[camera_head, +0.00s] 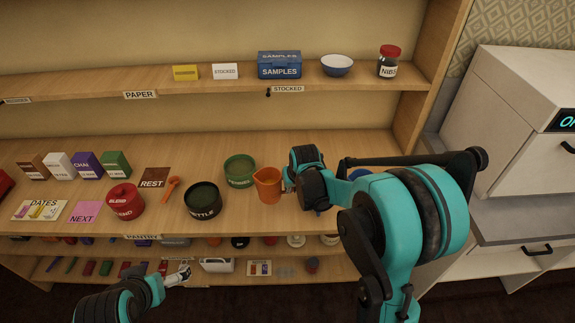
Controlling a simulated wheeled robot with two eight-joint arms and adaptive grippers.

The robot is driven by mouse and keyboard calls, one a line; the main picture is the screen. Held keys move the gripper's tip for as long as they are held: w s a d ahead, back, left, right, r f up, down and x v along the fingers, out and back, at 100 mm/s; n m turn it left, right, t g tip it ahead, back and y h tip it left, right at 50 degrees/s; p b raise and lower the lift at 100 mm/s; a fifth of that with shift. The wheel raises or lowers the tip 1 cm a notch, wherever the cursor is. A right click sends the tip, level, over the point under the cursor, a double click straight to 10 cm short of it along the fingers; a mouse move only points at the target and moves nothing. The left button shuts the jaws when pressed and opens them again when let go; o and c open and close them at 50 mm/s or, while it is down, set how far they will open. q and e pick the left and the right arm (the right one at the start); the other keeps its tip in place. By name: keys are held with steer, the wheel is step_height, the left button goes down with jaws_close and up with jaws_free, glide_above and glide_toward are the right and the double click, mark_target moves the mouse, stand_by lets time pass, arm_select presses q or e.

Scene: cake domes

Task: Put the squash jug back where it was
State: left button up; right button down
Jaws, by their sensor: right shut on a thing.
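The orange jug (267,184), which I take for the squash jug, is upright at the middle shelf, right of the kettle tin. I cannot tell whether its base touches the board. My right gripper (287,186) reaches in from the right and is shut on the jug's right side; my own wrist hides part of its fingers. My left gripper (181,275) is low at the left, in front of the lower shelves, away from the jug. Its fingers are too small to read.
An orange spoon (171,188), a REST card (154,177) and a red tin (126,201) lie farther left. A blue thing (359,173) is partly hidden behind my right arm.

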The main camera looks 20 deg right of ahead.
arm_select(q)
steer(key=shift+w+r, duration=0.25)
arm_select(e)
steer(key=shift+w+d+r, duration=0.2)
steer(key=shift+w+r, duration=0.3)
steer(key=shift+w, duration=0.1)
arm_select(q)
steer(key=shift+f, duration=0.1)
step_height(320, 180, down, 6)
steer(key=b, duration=0.6)
steer(key=shift+f+b, duration=0.2)
steer(key=shift+b, duration=0.1)
arm_select(e)
step_height(320, 180, down, 8)
steer(key=shift+r, duration=0.2)
arm_select(q)
steer(key=shift+f+b, duration=0.5)
arm_select(e)
steer(key=shift+f, duration=0.55)
steer(key=c, duration=1.9)
jaws_free()
